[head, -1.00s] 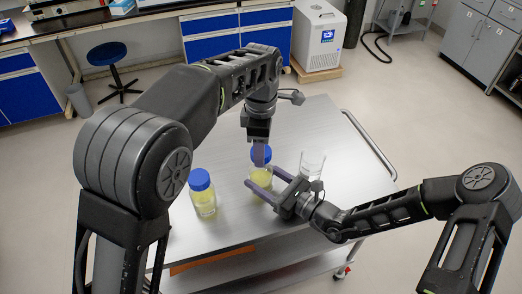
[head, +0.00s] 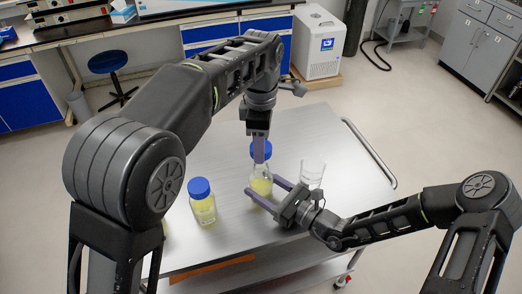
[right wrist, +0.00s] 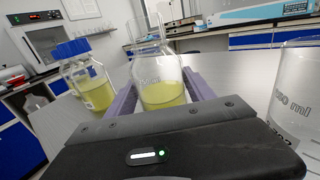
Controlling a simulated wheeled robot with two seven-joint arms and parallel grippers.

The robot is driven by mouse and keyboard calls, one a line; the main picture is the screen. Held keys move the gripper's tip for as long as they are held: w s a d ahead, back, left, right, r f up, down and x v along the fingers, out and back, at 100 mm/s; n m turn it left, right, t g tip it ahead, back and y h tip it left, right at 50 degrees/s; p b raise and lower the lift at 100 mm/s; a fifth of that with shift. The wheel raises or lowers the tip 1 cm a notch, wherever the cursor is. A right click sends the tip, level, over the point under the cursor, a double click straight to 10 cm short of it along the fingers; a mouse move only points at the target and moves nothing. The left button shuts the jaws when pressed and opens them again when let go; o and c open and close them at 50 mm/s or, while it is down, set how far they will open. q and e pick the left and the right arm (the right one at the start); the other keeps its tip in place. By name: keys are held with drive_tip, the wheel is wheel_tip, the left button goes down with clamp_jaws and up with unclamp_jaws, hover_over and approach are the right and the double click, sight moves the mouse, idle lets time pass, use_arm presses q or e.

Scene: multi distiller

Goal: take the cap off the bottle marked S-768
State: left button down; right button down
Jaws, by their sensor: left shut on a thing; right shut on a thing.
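A clear bottle with yellow liquid (head: 261,186) stands upright on the steel cart; in the right wrist view (right wrist: 160,88) its clear neck shows no blue cap. My right gripper (head: 262,196) is shut around its body, one finger on each side. My left gripper (head: 261,150) points down above the bottle, shut on a blue cap (head: 254,147), which appears clear of the neck. A second bottle with yellow liquid (head: 204,209) stands to the left, its blue cap (head: 199,187) on; it also shows in the right wrist view (right wrist: 88,85). I cannot read S-768 on either bottle.
An empty glass beaker (head: 313,172) stands on the steel cart (head: 340,150) right of the held bottle, close to my right gripper. The cart top is mostly clear at the back and right. A rail (head: 370,150) runs along its right edge.

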drive_tip(key=shift+c, duration=1.4)
unclamp_jaws()
drive_tip(key=shift+d, duration=0.1)
use_arm(q)
drive_tip(key=shift+f+b, duration=0.9)
drive_tip(key=shift+b, duration=0.05)
use_arm(e)
drive_tip(key=v, duration=1)
drive_tip(key=shift+s+d+f, duration=0.1)
drive_tip(key=shift+s+d, duration=0.1)
drive_tip(key=shift+d, duration=0.05)
drive_tip(key=shift+s+d, duration=0.4)
drive_tip(key=shift+d, duration=0.05)
